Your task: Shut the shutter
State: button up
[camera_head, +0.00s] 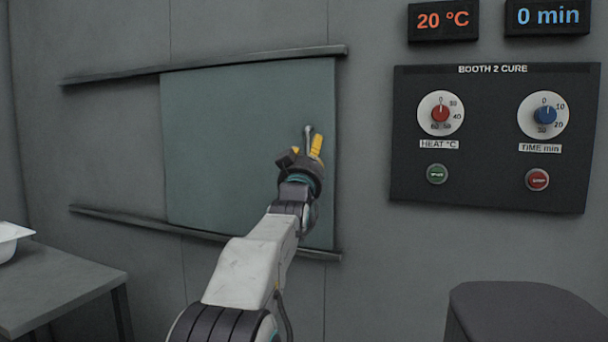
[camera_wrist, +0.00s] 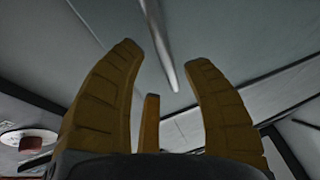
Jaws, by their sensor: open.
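The shutter (camera_head: 230,130) is a flat grey-green panel on the wall between an upper rail (camera_head: 200,66) and a lower rail (camera_head: 150,224). It sits toward the right end of the rails. A slim upright metal handle (camera_head: 308,133) stands near its right edge; it also shows in the wrist view (camera_wrist: 160,45). My gripper (camera_head: 304,147) is open, with yellow fingers in front of the panel at the handle. In the wrist view my gripper (camera_wrist: 163,55) has its fingertips apart, with the handle's end between or just beyond them. I cannot tell whether they touch it.
A dark control panel (camera_head: 495,185) with a red and a blue dial hangs to the right, below displays reading 20 °C (camera_head: 443,20) and 0 min (camera_head: 547,16). A grey table (camera_head: 60,290) holds a white shell (camera_head: 10,238) at lower left. A dark rounded surface (camera_head: 530,312) is at lower right.

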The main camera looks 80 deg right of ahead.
jog(key=v, duration=1)
dwell(0.9)
